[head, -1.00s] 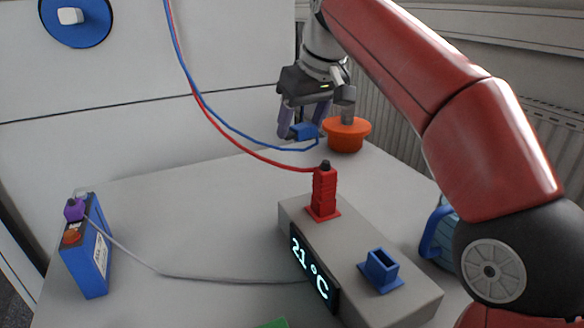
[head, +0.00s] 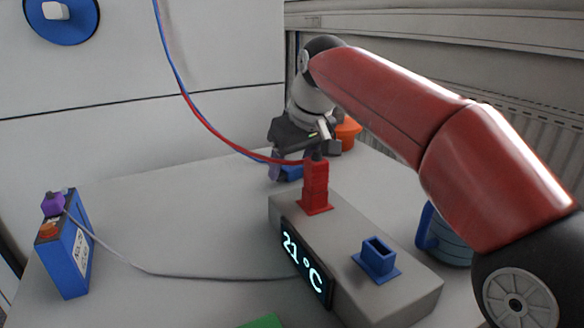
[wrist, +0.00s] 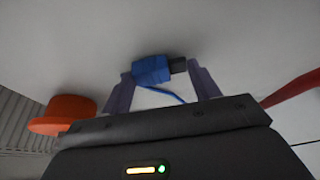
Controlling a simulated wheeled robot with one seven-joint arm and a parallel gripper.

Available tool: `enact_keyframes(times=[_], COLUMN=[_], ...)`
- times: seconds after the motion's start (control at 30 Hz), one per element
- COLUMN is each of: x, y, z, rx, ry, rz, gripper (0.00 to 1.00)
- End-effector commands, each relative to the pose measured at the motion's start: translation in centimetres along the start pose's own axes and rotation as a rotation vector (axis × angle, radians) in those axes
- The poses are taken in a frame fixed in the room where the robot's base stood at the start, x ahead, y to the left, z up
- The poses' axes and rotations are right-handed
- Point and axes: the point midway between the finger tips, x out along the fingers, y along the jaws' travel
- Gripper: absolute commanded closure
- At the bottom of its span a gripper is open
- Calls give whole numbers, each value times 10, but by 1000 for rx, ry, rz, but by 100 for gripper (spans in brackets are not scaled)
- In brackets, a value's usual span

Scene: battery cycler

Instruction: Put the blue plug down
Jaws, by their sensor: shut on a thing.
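The blue plug (head: 291,172) is held by my gripper (head: 287,174), low over the far part of the table, behind the red plug. In the wrist view the blue plug (wrist: 151,70) lies sideways between the two purple fingers, its dark end toward the right finger. A blue cable runs from it. The fingers are shut on it. I cannot tell whether the plug touches the table top (head: 170,215).
The red plug (head: 316,187) stands upright on the grey cycler (head: 385,300), near an empty blue socket (head: 377,258). An orange object (head: 348,134) is behind my gripper. A blue battery (head: 65,245) stands at left, a blue mug (head: 447,240) at right. The table's left-middle is mostly clear.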

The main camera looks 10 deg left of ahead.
Motion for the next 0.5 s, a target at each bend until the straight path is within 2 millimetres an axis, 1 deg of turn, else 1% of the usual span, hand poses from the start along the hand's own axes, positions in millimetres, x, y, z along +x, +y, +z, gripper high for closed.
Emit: enact_keyframes(times=[0.33, 0.37, 0.5], x=[4, 4, 4], y=[0, 0, 0], z=[2, 2, 1], rx=[0, 0, 0], ry=[1, 1, 1], rz=[1, 0, 0], gripper=[62, 36, 18])
